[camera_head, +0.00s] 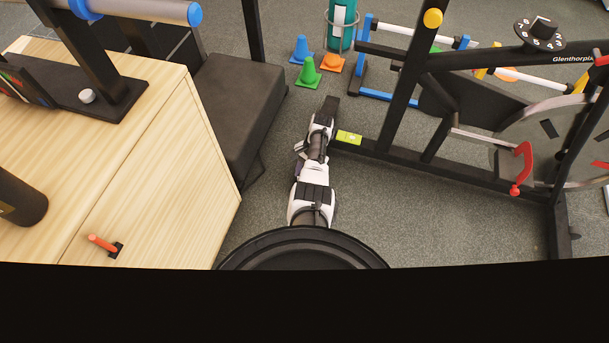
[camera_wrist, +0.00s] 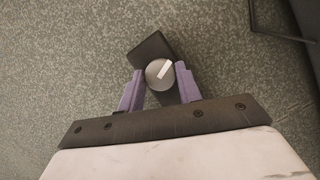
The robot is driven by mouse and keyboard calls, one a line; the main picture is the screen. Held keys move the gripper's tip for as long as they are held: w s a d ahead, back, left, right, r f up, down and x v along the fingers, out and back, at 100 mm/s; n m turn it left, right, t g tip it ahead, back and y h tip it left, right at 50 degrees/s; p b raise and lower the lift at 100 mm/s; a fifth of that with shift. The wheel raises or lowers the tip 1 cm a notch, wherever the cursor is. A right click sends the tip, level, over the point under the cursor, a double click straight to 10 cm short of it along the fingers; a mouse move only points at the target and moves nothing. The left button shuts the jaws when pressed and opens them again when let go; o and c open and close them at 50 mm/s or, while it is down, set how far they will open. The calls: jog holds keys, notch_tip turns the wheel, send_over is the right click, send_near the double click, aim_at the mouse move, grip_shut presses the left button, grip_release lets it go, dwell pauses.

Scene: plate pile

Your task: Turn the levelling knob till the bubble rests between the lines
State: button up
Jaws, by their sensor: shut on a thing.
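The levelling knob (camera_wrist: 155,74) is a round grey disc with a white line across its top, in the middle of the wrist view. The line slants up to the right. My gripper (camera_wrist: 158,78) has its two purple fingers on either side of the knob, shut on it. In the head view my arm hides the knob and the fingertips. A yellow-green level (camera_head: 349,137) sits on the black base bar of the exercise machine, just right of my arm. Its bubble and lines are too small to tell.
The black machine frame (camera_head: 400,80) rises to the right of my arm. A black padded bench (camera_head: 240,100) and a wooden cabinet (camera_head: 150,150) stand to the left. Small cones, among them a green one (camera_head: 308,73), stand beyond. Grey floor (camera_head: 420,220) is clear at front right.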

jog(key=shift+n+h+b, duration=0.3)
jog(key=shift+n, duration=0.5)
jog(key=o, duration=1)
jog(key=p+v, duration=0.3)
jog(key=v, duration=1)
jog(key=shift+w+r+p, duration=0.3)
jog(key=shift+r+p, duration=0.05)
jog(key=shift+p, duration=0.05)
